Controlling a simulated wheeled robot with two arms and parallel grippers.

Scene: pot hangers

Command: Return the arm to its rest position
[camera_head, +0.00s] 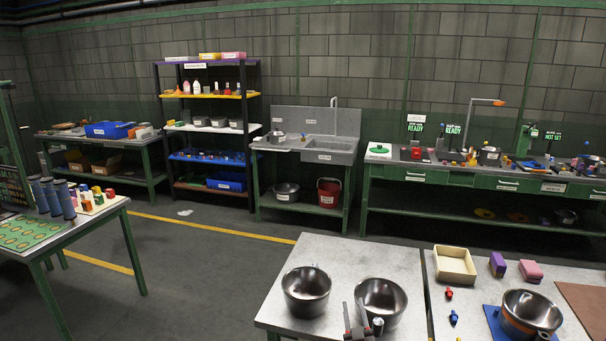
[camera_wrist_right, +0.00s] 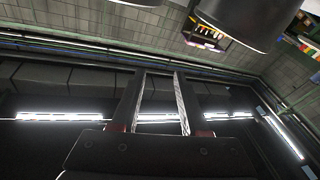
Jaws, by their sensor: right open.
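My right gripper (camera_head: 357,320) shows at the bottom edge of the head view, just in front of a steel pot (camera_head: 384,297) on the grey table (camera_head: 345,258). I cannot tell whether it touches that pot. In the right wrist view my right gripper (camera_wrist_right: 158,76) has its two fingers apart with nothing between them, and the ceiling lights show behind. A second steel pot (camera_head: 306,289) stands to the left on the same table. My left gripper is not in view.
A third pot (camera_head: 530,309) sits at the right on a blue mat (camera_head: 491,318), near a cream tray (camera_head: 455,264) and purple (camera_head: 497,264) and pink (camera_head: 530,270) blocks. A dark rounded object (camera_wrist_right: 243,20) hangs into the top of the wrist view. The table's back middle is clear.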

